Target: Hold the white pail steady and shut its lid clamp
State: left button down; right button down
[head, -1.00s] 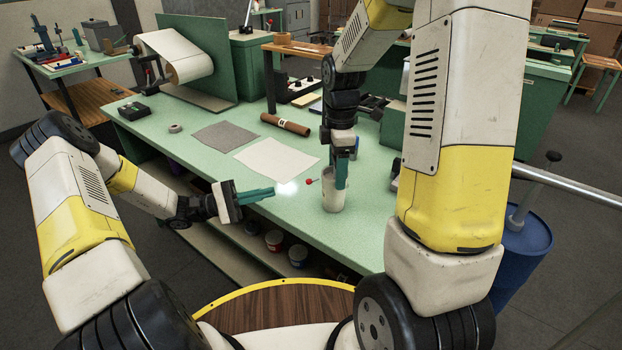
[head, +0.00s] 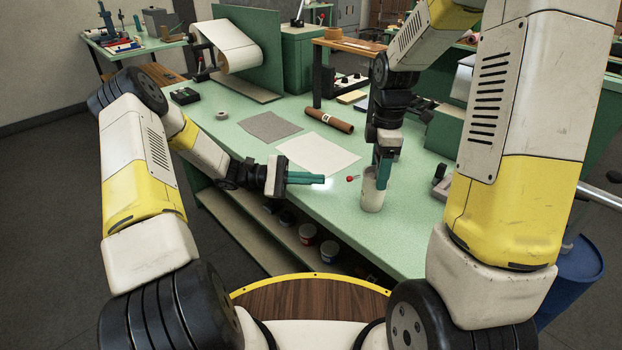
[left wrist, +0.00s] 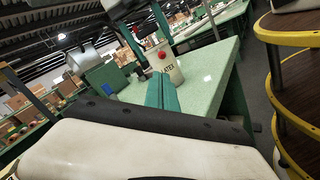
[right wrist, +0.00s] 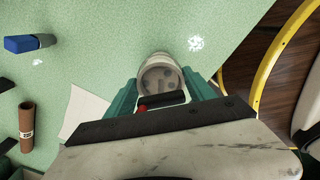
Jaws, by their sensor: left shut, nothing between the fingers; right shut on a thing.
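The white pail (head: 372,196) stands upright near the bench's front edge. The lid clamp's lever shows as a red knob (head: 350,178) sticking out on the pail's left side. My right gripper (head: 383,172) comes down from above and is shut on the pail; in the right wrist view its fingers (right wrist: 163,88) lie on both sides of the pail's round top (right wrist: 158,66). My left gripper (head: 322,179) is shut and empty, level, just left of the red knob and apart from it. The left wrist view shows the knob (left wrist: 161,54) beyond the closed fingers (left wrist: 160,82).
A white sheet (head: 317,155), a grey sheet (head: 270,126) and a brown roll (head: 329,120) lie on the green bench (head: 240,150) behind. Tins (head: 307,234) stand on the shelf below. The bench between the pail and its front edge is clear.

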aim_at(354, 178)
pick_arm(q)
jog(key=d, duration=0.4)
jog(key=s+d, duration=0.1)
jog(key=d, duration=0.1)
jog(key=shift+d+r, duration=0.1)
jog(key=shift+r, duration=0.15)
jog(key=shift+a+r+y, duration=0.2)
jog(key=shift+r+y, duration=0.4)
jog(key=shift+y, duration=0.4)
jog(key=shift+r, duration=0.1)
jog(key=shift+a+r+n+t+y, duration=0.15)
jog(key=shift+r+y, duration=0.25)
jog(key=shift+y, duration=0.35)
jog(key=shift+d+r+n+t+y, duration=0.1)
jog(key=shift+r+y, duration=0.25)
jog(key=shift+y, duration=0.45)
jog(key=shift+a+r+n+t+y, duration=0.15)
jog(key=shift+r+y, duration=0.25)
jog(key=shift+y, duration=0.35)
jog(key=shift+d+r, duration=0.1)
jog(key=shift+r, duration=0.1)
jog(key=shift+r, duration=0.65)
